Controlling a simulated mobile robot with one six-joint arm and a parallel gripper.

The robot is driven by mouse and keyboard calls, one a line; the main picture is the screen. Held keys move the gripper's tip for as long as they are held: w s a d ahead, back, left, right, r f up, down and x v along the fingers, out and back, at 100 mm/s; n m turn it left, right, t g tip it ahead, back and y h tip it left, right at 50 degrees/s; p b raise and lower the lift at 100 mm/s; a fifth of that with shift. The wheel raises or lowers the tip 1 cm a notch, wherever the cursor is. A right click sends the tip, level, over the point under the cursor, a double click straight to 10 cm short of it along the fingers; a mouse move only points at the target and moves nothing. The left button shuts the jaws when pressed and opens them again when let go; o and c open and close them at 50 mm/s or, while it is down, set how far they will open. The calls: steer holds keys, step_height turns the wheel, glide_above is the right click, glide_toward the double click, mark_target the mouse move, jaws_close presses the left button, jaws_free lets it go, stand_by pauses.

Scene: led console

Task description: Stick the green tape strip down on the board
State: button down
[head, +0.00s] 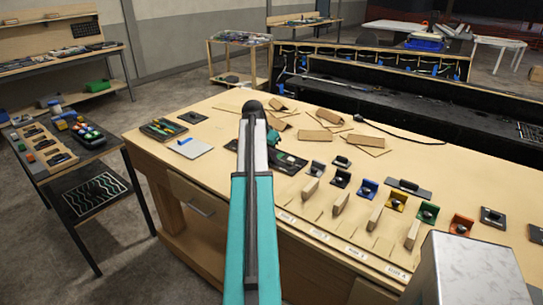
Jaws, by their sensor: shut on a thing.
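My teal and grey arm reaches forward over the wooden workbench and covers its middle. My gripper (290,161), dark and partly hidden behind the arm, is low over the bench just right of the arm. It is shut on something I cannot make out. I cannot pick out a green tape strip for certain. A pale square board (194,150) lies flat on the bench left of the arm, with a short blue strip (185,142) on it. It is apart from my gripper.
A dark tray of small items (163,129) lies beyond the pale board. Wooden blocks (322,137) lie at the back. Coloured brackets, including a green one (427,212), and upright wooden pieces (412,234) stand on the right. A grey metal box (470,272) is close at front right.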

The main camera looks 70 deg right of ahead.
steer(key=c, duration=1.5)
jaws_free()
steer(key=shift+c, duration=0.2)
steer(key=b+v, duration=0.3)
steer(key=v, duration=1)
steer(key=shift+a+r, duration=0.15)
steer(key=shift+r, duration=0.15)
steer(key=shift+r, duration=0.15)
